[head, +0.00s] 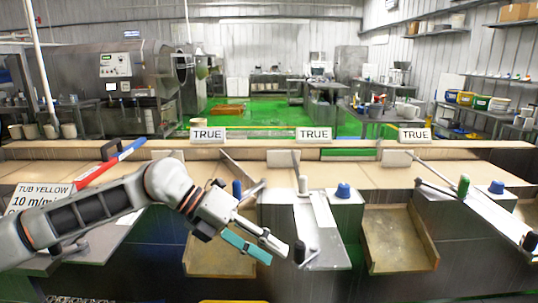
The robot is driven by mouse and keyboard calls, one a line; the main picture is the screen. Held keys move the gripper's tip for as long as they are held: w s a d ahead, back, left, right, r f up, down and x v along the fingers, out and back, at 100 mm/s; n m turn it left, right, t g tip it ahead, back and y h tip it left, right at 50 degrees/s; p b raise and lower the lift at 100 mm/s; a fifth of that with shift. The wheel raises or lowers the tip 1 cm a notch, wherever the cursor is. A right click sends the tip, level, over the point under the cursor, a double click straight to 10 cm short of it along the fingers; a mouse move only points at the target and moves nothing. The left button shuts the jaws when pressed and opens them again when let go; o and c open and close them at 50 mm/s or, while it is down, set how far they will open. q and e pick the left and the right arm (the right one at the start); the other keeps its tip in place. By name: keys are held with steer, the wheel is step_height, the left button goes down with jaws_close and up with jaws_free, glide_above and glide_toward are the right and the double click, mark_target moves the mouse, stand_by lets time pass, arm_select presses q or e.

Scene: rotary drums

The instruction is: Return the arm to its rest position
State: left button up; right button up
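My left arm (95,207) reaches in from the left edge, over the front of the long workbench. I see nothing clearly held, but the angle does not show how far apart the fingers are. The fingertips are in front of a steel chute plate (320,232); whether they touch it I cannot tell. My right gripper is not in view.
The conveyor bench (300,174) runs across the picture, with brown chutes (395,238) and a blue knob (343,190). Signs reading TRUE (314,134) stand along its back. A TUB YELLOW sign (38,196) and a red-and-blue bar (110,163) are near my arm. A drum machine (125,75) stands behind.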

arm_select(q)
steer(key=s+d+f+n+t+h, duration=0.1)
steer(key=s+d+f+n+h, duration=0.15)
steer(key=n+h, duration=0.35)
steer(key=a+f+n+t+y, duration=0.6)
steer(key=a+f+n+t, duration=0.8)
steer(key=a+f+n, duration=0.6)
steer(key=s+a+f+n+g+y, duration=0.2)
steer(key=s+a+f+n+y, duration=0.15)
steer(key=s+a+f, duration=0.55)
steer(key=s+a+f+n+g+y, duration=0.25)
steer(key=s+a+f+y, duration=0.3)
steer(key=s+f, duration=0.5)
steer(key=w+d+n+h, duration=0.1)
steer(key=d+n, duration=0.3)
steer(key=d, duration=0.8)
steer(key=shift+w+r+n+t, duration=0.3)
steer(key=shift+w+t, duration=0.15)
steer(key=shift+w, duration=0.2)
steer(key=shift+d, duration=0.1)
